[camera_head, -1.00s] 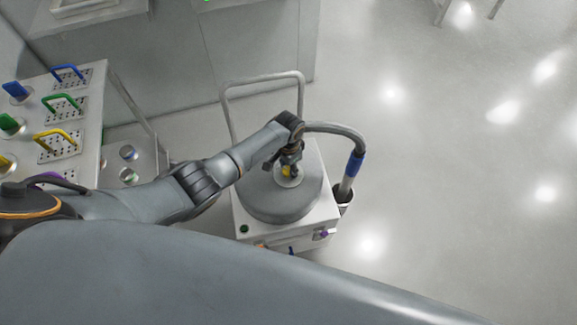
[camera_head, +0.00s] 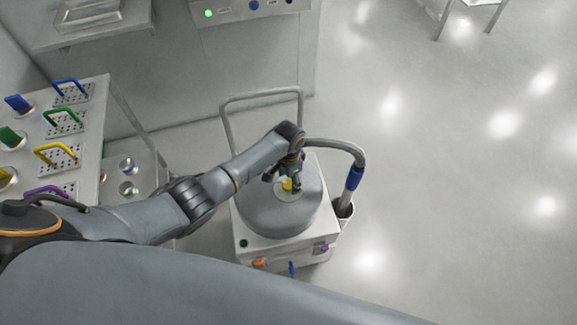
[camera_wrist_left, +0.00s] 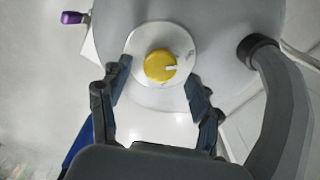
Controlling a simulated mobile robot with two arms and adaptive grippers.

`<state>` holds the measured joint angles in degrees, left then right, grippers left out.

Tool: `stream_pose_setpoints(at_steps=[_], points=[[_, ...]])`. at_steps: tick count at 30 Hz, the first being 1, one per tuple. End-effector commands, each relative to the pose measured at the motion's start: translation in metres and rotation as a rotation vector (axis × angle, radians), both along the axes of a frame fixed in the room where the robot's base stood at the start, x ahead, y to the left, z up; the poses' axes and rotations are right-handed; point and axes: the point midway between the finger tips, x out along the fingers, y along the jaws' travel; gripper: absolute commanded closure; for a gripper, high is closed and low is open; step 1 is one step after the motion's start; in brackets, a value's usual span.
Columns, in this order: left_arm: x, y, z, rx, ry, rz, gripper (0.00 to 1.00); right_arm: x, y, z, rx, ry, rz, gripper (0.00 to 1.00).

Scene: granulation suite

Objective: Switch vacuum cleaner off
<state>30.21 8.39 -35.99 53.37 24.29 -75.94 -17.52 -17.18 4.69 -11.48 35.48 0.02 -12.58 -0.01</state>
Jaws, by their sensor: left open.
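The vacuum cleaner (camera_head: 265,218) stands on the floor, a white boxy base with a grey round drum on top. A yellow knob (camera_head: 287,185) with a white pointer mark sits on a pale round plate on the drum's top; the knob also shows in the left wrist view (camera_wrist_left: 160,66). My left gripper (camera_head: 283,180) is above the drum, and in the left wrist view its open fingers (camera_wrist_left: 158,75) stand on either side of the plate, with the knob between them. I cannot tell whether they touch anything. My right gripper is not in view.
A grey hose (camera_head: 345,147) with a blue cuff curves down the vacuum's right side. A push handle (camera_head: 262,93) rises behind it. A bench (camera_head: 88,135) with coloured handles stands left.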

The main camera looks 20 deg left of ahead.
Motion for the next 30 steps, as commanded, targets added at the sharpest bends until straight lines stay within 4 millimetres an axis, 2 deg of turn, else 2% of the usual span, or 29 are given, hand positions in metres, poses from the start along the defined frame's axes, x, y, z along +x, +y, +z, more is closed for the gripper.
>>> stream_pose_setpoints(at_steps=[9,15,21,30], points=[[0.001,0.001,0.060,0.000,-0.004,-0.001,0.36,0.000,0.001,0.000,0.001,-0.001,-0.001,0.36],[0.000,0.001,0.090,0.001,-0.002,0.000,0.36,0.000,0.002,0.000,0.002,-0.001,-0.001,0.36],[0.000,0.001,0.101,0.001,-0.001,0.000,0.36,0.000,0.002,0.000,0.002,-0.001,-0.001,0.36],[0.000,0.001,0.101,0.001,-0.001,0.000,0.36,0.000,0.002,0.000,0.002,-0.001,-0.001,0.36]])
